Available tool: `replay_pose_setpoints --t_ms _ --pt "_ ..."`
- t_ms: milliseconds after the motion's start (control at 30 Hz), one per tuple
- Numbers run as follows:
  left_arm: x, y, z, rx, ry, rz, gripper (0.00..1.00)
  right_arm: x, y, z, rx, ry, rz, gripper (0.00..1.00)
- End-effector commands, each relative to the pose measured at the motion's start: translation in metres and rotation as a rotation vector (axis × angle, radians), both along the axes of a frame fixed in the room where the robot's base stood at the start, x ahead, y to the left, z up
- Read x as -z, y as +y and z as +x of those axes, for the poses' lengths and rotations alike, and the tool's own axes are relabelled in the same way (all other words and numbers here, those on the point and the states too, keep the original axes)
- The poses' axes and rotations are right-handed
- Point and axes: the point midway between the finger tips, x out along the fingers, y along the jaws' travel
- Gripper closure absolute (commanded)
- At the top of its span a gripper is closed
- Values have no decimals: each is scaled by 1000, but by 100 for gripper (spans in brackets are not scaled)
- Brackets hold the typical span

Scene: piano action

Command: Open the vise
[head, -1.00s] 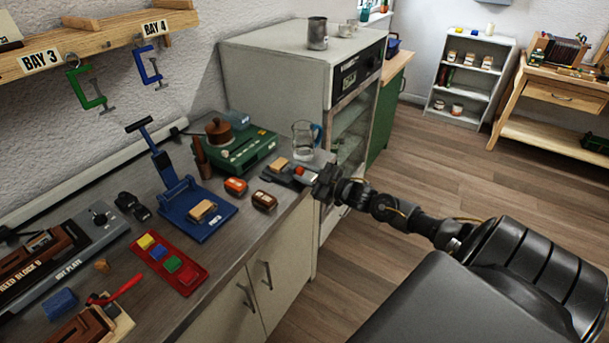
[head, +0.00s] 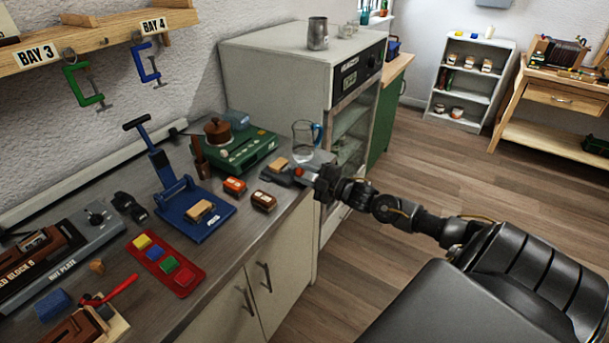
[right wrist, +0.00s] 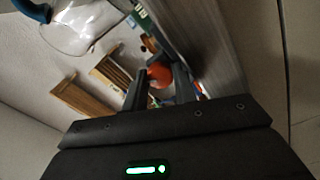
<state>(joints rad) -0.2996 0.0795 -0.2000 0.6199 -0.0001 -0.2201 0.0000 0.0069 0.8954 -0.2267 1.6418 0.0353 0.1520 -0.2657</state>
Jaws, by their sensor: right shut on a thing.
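A small dark grey vise (head: 284,176) sits at the right front of the bench, with a tan block (head: 278,163) at its left end and an orange-red knob (head: 298,171) at its right end. My right gripper (head: 312,174) reaches in from the right to the knob's end. In the right wrist view the round orange knob (right wrist: 159,74) shows between the two dark fingers of my right gripper (right wrist: 159,86), which is shut on it. The fingers hide part of the knob, and the jaw gap cannot be made out. My left gripper is not in view.
A glass beaker (head: 305,138) with a blue handle stands close behind the vise. An oven cabinet (head: 270,80) rises behind. Brown and orange-red blocks (head: 263,201) lie to the left. The floor (head: 440,180) beyond the bench is clear.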

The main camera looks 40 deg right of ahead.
Motion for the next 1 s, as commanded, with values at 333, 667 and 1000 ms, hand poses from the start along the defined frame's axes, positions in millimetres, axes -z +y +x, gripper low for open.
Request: replay_pose_setpoints --t_ms 333,667,1000 --pt "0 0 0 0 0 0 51 1 0 0 0 -1 -10 95" --pt "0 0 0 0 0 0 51 1 1 0 0 0 -10 51" --pt "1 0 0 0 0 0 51 5 3 -1 -5 8 -8 51"
